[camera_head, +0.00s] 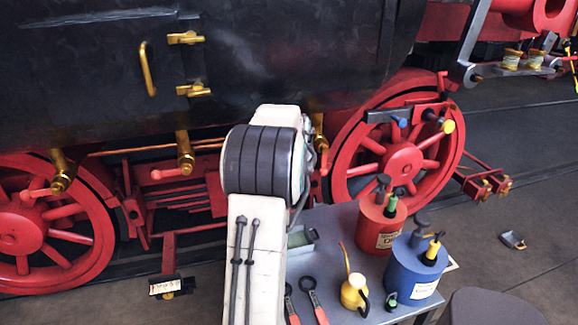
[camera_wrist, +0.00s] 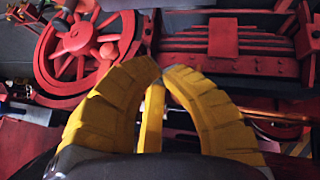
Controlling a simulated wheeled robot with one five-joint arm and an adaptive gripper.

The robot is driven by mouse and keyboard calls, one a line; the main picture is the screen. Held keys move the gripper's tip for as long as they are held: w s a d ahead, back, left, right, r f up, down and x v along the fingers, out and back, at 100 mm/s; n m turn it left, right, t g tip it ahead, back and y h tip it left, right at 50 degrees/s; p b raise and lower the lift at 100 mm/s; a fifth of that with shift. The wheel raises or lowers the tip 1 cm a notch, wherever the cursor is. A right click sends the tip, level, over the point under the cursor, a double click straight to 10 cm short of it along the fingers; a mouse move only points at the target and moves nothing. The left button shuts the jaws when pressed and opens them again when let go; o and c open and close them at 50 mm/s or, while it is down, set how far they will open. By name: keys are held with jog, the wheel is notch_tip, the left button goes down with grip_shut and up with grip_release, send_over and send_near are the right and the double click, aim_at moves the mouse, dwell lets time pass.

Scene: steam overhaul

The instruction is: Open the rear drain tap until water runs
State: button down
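Brass drain taps with red levers hang below the black tank side in the head view: a left one (camera_head: 62,178), a middle one (camera_head: 184,160), and a right one (camera_head: 319,135) partly hidden beside my arm. I cannot tell from labels which is the rear tap. No running water shows at the visible taps. My gripper is hidden behind my arm in the head view. In the wrist view, the curved yellow fingers of my gripper (camera_wrist: 161,72) bend together with their tips about meeting. A narrow yellow bar shows between them; no tap is clearly held.
Red spoked wheels stand left (camera_head: 22,232) and right (camera_head: 395,158). A grey cart top (camera_head: 335,220) carries a red can (camera_head: 375,225), a blue can (camera_head: 412,272), a yellow oiler (camera_head: 353,291) and red-handled wrenches (camera_head: 315,301).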

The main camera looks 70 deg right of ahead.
jog(key=shift+w+a+r, duration=0.15)
jog(key=shift+a+r, duration=0.15)
jog(key=shift+a, duration=0.35)
jog(key=s+a+f+m+g+y, duration=0.1)
jog(key=s+a+f+m+y, duration=0.15)
jog(key=a+f, duration=0.45)
jog(key=s+a+f+m+g+y, duration=0.1)
jog(key=a+f+m+y, duration=0.25)
jog(key=a, duration=0.75)
jog(key=w+a+r+n+t, duration=0.1)
jog(key=a+n, duration=0.4)
jog(key=a, duration=0.7)
jog(key=w+a+r+n+t+y, duration=0.1)
jog(key=w+a+r+n, duration=0.3)
jog(key=a, duration=0.8)
jog(key=w+a+r+n+t, duration=0.1)
jog(key=w+a+r+n, duration=0.2)
jog(key=a, duration=1)
jog(key=n, duration=0.3)
jog(key=shift+w+r+t, duration=0.15)
jog(key=shift+r+t, duration=0.25)
